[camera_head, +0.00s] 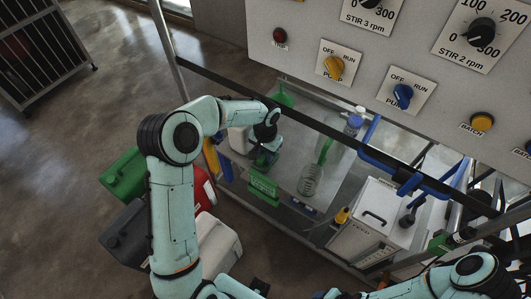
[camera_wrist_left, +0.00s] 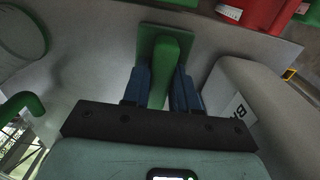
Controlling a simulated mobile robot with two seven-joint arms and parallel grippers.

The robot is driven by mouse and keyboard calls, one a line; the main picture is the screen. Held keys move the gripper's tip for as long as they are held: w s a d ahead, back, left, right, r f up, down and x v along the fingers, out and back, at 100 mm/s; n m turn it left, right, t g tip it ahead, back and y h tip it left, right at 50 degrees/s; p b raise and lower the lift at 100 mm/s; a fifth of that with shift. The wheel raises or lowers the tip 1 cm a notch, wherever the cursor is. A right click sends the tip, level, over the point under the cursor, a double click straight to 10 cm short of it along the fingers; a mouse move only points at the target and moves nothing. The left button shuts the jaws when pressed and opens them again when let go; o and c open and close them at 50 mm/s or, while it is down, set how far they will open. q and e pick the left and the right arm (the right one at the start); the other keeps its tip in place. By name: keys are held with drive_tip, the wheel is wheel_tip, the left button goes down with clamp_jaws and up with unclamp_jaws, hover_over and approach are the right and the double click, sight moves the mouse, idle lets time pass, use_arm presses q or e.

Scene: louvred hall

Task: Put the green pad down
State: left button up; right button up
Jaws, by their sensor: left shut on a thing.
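The green pad (camera_wrist_left: 169,62) is a flat plate with a thick handle block in the left wrist view. The blue fingers of my left gripper (camera_wrist_left: 164,88) are shut on the handle, one on each side. The plate lies beyond the fingertips, over or against a pale grey surface; I cannot tell whether it touches.
A white box (camera_wrist_left: 245,95) stands close right of the gripper in the wrist view. A glass flask (camera_head: 311,182), a blue-capped bottle (camera_head: 353,124) and a white machine (camera_head: 372,220) stand to the right. Canisters (camera_head: 125,175) stand on the floor.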

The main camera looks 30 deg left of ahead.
sight(265, 153)
use_arm(q)
drive_tip(key=shift+f, duration=0.1)
drive_tip(key=shift+f, duration=0.15)
drive_tip(key=o, duration=0.9)
drive_tip(key=shift+o, duration=0.2)
use_arm(e)
drive_tip(key=shift+s+f, duration=0.1)
use_arm(q)
drive_tip(key=shift+r, duration=0.45)
wheel_tip(265, 153, up, 12)
drive_tip(key=shift+f+p, duration=0.2)
drive_tip(key=shift+p, duration=0.25)
use_arm(e)
drive_tip(key=shift+w+r, duration=0.55)
drive_tip(key=shift+r, duration=0.15)
